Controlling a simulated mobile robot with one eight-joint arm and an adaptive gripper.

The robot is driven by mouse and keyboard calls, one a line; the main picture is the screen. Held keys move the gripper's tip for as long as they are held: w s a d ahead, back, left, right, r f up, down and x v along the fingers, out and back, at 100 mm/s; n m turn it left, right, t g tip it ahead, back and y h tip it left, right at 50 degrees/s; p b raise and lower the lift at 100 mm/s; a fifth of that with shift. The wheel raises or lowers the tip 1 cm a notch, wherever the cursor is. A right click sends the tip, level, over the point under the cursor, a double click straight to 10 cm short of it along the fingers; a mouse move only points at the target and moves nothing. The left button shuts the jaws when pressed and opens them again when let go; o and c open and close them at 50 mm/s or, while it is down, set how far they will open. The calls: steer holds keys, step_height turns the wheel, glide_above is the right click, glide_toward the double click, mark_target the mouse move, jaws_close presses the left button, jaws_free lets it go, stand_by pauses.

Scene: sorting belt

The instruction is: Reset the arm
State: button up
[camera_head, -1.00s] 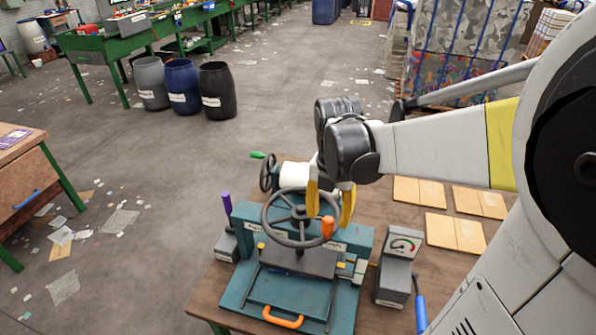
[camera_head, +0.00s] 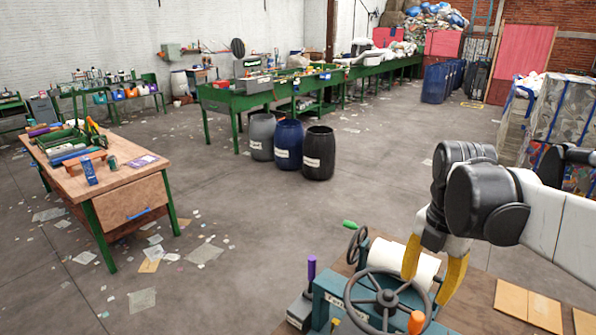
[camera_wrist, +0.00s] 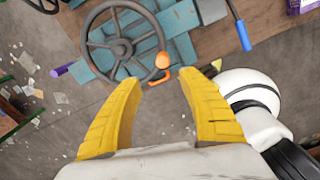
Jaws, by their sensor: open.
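My gripper (camera_head: 433,272) has two yellow fingers, spread apart and empty. In the head view it is at the lower right, in front of or over the white roll and handwheel of the teal press. In the wrist view my gripper (camera_wrist: 160,110) shows its open fingers, with the handwheel (camera_wrist: 112,45) and its orange knob beyond the tips. The handwheel also shows in the head view (camera_head: 388,297). I cannot tell the exact gap between fingers and wheel. My white arm (camera_head: 545,205) reaches in from the right.
The teal press (camera_head: 328,290) stands on a brown table with cardboard pieces (camera_head: 527,305). Three barrels (camera_head: 288,146) stand mid-floor before a green sorting line (camera_head: 235,100). A wooden workbench (camera_head: 110,185) with tools is at left. Floor between is open, with scattered paper.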

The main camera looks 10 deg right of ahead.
steer(key=s+a+f+m+t+b, duration=0.1)
steer(key=a+f+m+t+b, duration=0.2)
steer(key=m, duration=0.9)
steer(key=s+a+f+m+t+b, duration=0.2)
steer(key=a+f+m+t+b, duration=0.1)
steer(key=a+f+m+b, duration=0.5)
steer(key=shift+a+f+m+t, duration=0.4)
steer(key=shift+a+f+m, duration=0.25)
steer(key=shift+f+m, duration=1.15)
steer(key=shift+r, duration=0.15)
